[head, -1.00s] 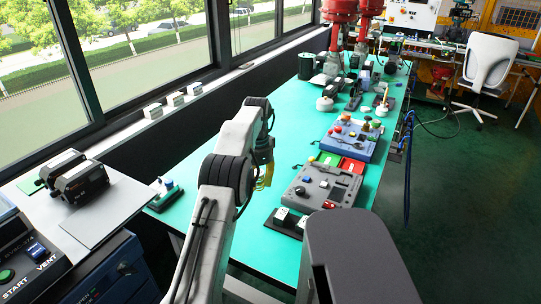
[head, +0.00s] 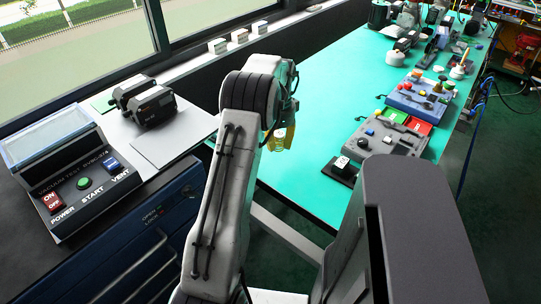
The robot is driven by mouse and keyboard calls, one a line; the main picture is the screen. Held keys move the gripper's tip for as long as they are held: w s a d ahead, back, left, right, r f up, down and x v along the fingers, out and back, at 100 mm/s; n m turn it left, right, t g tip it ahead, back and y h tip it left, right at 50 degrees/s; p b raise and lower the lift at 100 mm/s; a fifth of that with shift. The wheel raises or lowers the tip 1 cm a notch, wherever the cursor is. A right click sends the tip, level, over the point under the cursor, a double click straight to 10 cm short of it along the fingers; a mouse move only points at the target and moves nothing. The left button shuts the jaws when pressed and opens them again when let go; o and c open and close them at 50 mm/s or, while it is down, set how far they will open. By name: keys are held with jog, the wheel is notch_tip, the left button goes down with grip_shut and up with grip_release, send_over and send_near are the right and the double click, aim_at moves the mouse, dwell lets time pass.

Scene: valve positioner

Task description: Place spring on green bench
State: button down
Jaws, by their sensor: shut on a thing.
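The green bench (head: 330,85) is the long teal table running from the middle toward the back right; its near left part is bare. My gripper (head: 281,140) shows only partly beside my arm link, in front of the bench's near left part. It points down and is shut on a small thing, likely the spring. Yellow parts show at its tip, but I cannot tell finger from spring there. The picture does not show whether it touches the bench.
A grey test panel (head: 386,136) and a blue one (head: 418,103) stand on the bench's right side, with a small black block (head: 341,170) nearer.

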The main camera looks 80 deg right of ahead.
aim_at(270, 163)
jog(key=shift+w+a+f+p, duration=0.25)
jog(key=shift+w+f, duration=0.15)
jog(key=shift+w, duration=0.25)
jog(key=shift+w+a+f+p, duration=0.1)
jog(key=shift+w+a+f, duration=0.1)
jog(key=shift+w+f, duration=0.3)
notch_tip(270, 163, down, 2)
jog(key=shift+w+f+p, duration=0.15)
jog(key=shift+f+p, duration=0.1)
jog(key=shift+p, duration=0.8)
jog(key=shift+f, duration=0.65)
jog(key=shift+f, duration=0.15)
jog(key=c, duration=1)
grip_release()
jog(key=shift+o, duration=0.2)
notch_tip(270, 163, up, 12)
jog(key=b, duration=0.2)
jog(key=shift+r, duration=0.2)
